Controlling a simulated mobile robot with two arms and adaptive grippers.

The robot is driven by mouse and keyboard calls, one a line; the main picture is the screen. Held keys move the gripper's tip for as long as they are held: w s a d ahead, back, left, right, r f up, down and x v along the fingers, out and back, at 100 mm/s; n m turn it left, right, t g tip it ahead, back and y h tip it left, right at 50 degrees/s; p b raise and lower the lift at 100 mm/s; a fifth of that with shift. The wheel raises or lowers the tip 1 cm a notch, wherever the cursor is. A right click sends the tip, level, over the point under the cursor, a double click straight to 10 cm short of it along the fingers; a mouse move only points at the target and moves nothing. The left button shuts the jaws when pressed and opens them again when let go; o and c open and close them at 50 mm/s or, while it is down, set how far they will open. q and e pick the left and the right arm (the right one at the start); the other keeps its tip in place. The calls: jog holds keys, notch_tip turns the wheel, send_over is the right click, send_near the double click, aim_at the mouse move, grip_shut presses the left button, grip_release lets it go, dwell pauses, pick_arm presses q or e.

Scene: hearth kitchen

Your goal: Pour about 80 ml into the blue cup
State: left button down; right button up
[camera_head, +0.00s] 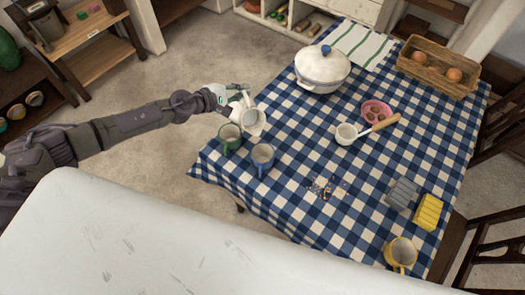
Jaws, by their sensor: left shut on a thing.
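A blue cup (262,158) stands upright near the left corner of the checked tablecloth. A green cup (230,138) stands just to its left and a little farther back. My left gripper (238,97) is shut on a white jug (252,120), above and behind the two cups. The jug looks tilted, with its mouth turned towards the lower right, near the blue cup. I see no stream of liquid, and cannot tell the level in the jug or the blue cup. My right gripper is out of view.
The table (300,215) also holds a white lidded pot (322,72), a small white pan (346,134), a pink dish (376,110), an egg basket (437,68), a grey block (402,194), a yellow block (428,212) and a yellow mug (401,252). Crumbs (327,189) lie mid-table.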

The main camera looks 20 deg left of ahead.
aim_at(248, 101)
pick_arm(q)
jog(key=shift+s+d+r+m+t, duration=0.1)
jog(key=shift+s+d+m+t, duration=0.4)
jog(key=shift+s+d+m, duration=0.25)
dwell(0.5)
jog(key=shift+s+d+p, duration=0.2)
jog(key=shift+d+p, duration=0.05)
jog(key=shift+p, duration=0.15)
jog(key=shift+m+t+y, duration=0.25)
jog(key=shift+t+y, duration=0.05)
dwell(0.4)
jog(key=shift+s+d+m+p, duration=0.3)
jog(key=shift+s+d+p, duration=0.2)
jog(key=shift+d, duration=0.1)
dwell(1.3)
